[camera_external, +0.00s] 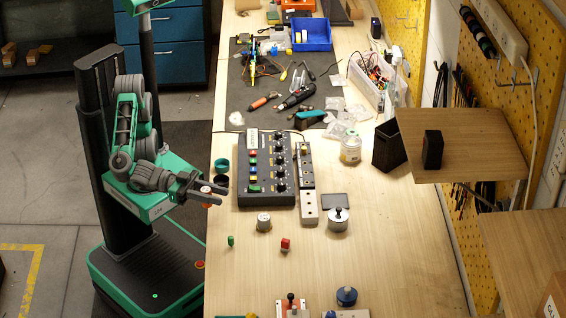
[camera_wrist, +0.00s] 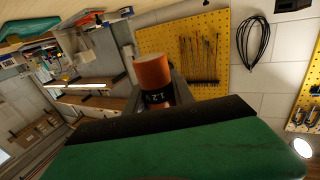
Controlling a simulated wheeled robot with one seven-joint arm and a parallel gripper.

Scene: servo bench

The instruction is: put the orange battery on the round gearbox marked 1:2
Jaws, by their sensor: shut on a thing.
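My gripper (camera_external: 212,195) is shut on the orange battery (camera_wrist: 152,72), which has a dark band with pale lettering at its lower end in the wrist view. In the external view the gripper is at the bench's left edge, left of the black control box, and its fingers mostly hide the battery. A round silver gearbox (camera_external: 338,220) with a dark knob and a smaller round metal can (camera_external: 263,222) stand on the bench to the right of the gripper. The marking 1:2 cannot be read on either.
The black control box (camera_external: 266,168) with coloured buttons is right of my gripper, beside a teal cup (camera_external: 222,165). A small green part (camera_external: 230,241) and a red part (camera_external: 285,244) lie in front. A blue round part (camera_external: 346,296) is near the lower edge. Bench right of the red part is clear.

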